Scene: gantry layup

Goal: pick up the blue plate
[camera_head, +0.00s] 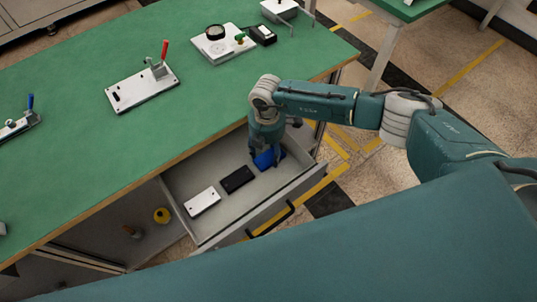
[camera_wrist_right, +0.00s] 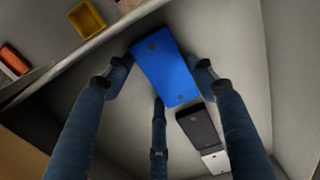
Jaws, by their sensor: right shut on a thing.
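The blue plate (camera_head: 268,157) is at the right end of the open drawer in the head view. My right gripper (camera_head: 264,150) reaches down into the drawer from above and is shut on the plate. In the right wrist view the blue plate (camera_wrist_right: 166,70) lies between the fingers of my right gripper (camera_wrist_right: 160,80), with fingers on both its sides and a third below. I cannot tell whether the plate is clear of the drawer floor. My left gripper is not in view.
The grey drawer (camera_head: 241,210) also holds a black plate (camera_head: 237,179) and a white plate (camera_head: 202,202). Above it is the green bench (camera_head: 180,130) with clamp fixtures (camera_head: 142,87). A yellow object (camera_head: 161,215) is in the cabinet left of the drawer.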

